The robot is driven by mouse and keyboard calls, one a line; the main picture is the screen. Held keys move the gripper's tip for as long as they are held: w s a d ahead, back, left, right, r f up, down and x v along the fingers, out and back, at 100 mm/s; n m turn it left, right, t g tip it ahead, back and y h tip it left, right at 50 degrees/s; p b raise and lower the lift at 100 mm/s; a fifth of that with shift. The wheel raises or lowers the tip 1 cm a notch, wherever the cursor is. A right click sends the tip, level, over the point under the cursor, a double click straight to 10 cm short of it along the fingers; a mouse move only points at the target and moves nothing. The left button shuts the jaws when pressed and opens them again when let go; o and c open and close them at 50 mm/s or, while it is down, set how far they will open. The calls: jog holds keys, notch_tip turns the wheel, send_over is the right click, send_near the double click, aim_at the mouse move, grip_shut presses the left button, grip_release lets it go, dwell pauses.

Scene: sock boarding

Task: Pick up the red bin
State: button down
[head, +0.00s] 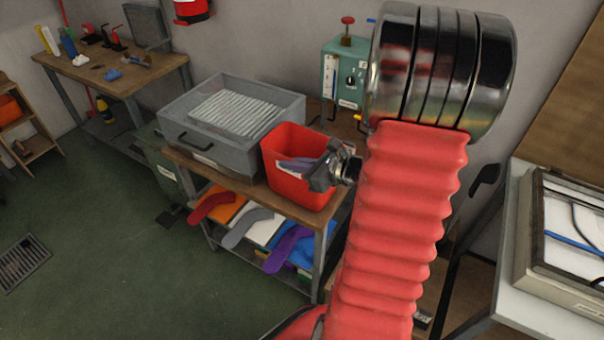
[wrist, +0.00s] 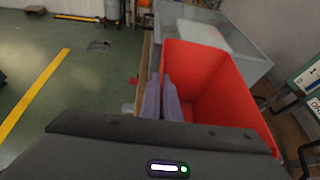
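The red bin (head: 298,188) stands upright on the wooden top of a small workbench, beside a grey tray box.
The grey tray box (head: 200,140) with a ribbed white insert sits left of the bin. A green machine (head: 343,75) stands behind. Socks (head: 240,228) hang from the shelf below. A white-topped table (head: 550,310) is at the right. The green floor (head: 110,260) at left is mostly clear.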

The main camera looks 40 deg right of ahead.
jog(key=shift+r, duration=0.2)
dwell(0.5)
notch_tip(320, 180, up, 10)
jog(key=shift+f, duration=0.15)
dwell(0.4)
jog(key=shift+s, duration=0.1)
dwell(0.7)
